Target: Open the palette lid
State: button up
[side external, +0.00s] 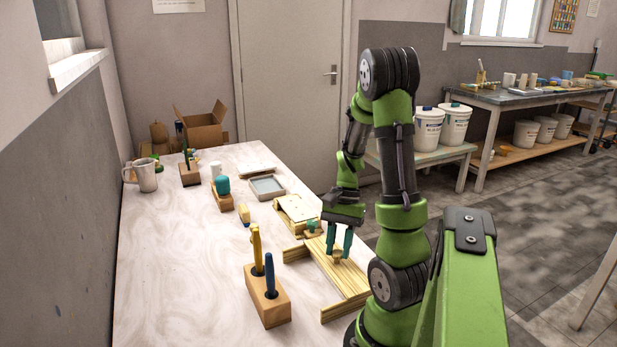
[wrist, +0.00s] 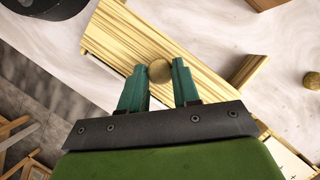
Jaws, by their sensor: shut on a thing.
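The palette lid (side external: 328,268) appears to be the long, ridged pale-wood panel near the table's right edge, lying flat. It also fills the middle of the wrist view (wrist: 110,38). A small round wooden knob (wrist: 158,71) stands on it and shows in the side view (side external: 336,258). My gripper (side external: 340,252) points down over the panel, its teal fingers (wrist: 159,68) on either side of the knob and shut on it. Whether the panel has lifted or shifted at all, I cannot tell. What lies under it is hidden.
A wooden block (side external: 267,297) with two upright tools stands left of the panel. A wooden box with a pale top (side external: 296,209) sits behind it. A grey tray (side external: 267,186), a mug (side external: 146,175) and small blocks stand farther back. The table's left front is clear.

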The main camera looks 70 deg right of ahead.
jog(key=shift+w+a, duration=1.9)
jog(key=shift+w, duration=0.1)
jog(key=o, duration=0.9)
jog(key=shift+c, duration=0.2)
jog(key=v, duration=0.6)
jog(key=shift+r, duration=0.1)
